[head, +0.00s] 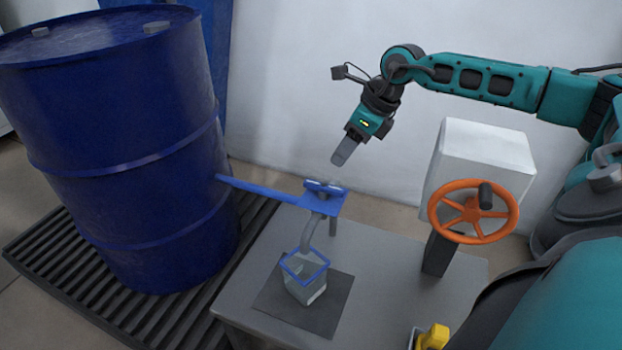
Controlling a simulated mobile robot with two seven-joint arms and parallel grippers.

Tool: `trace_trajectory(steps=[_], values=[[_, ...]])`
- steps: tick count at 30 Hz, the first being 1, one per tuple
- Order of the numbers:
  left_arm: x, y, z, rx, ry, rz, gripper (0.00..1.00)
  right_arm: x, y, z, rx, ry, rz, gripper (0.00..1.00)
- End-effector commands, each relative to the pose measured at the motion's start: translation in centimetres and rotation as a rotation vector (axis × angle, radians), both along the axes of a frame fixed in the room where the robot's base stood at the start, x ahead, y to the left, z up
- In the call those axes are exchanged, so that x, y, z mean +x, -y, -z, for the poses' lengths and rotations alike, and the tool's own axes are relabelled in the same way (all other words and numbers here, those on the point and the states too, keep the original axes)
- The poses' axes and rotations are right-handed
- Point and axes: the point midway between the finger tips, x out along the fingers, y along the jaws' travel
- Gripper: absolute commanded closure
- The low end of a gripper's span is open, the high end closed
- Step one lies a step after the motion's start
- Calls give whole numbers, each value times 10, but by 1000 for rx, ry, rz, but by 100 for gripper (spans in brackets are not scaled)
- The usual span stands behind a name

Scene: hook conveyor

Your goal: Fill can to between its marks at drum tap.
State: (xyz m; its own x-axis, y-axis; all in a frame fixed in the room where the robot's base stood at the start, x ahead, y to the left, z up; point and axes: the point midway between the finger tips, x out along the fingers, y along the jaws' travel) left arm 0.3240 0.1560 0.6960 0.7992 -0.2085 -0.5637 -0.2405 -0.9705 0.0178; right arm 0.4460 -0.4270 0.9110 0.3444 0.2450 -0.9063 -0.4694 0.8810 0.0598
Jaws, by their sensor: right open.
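The blue drum (120,140) stands at the left on a dark slatted grate. A blue pipe (255,188) runs from its side to the tap (325,190), whose grey spout curves down. The clear can (305,284) with a blue rim stands upright under the spout on a dark square mat (330,312). Its marks and liquid level are too small to tell. My right gripper (345,152) is open and empty, above and slightly right of the tap, apart from it. My left gripper is not in view.
An orange handwheel (473,211) on a white box (484,152) stands at the right of the grey table (385,265). A yellow object (433,337) sits at the front edge. A white wall (300,90) is behind. Table room right of the mat is free.

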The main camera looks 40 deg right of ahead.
Motion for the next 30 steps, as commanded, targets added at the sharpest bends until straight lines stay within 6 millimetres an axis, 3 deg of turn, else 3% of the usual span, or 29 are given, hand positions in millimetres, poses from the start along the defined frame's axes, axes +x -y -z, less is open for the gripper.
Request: trace_trajectory(steps=[3,8,21,30], values=[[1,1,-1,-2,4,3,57,-4,20,-6,-66,-7,10,51],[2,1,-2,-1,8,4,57,-1,20,6,-73,-11,10,51],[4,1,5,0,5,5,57,29,3,86,-68,-9,9,51],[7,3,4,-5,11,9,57,39,-2,111,-70,-7,9,51]])
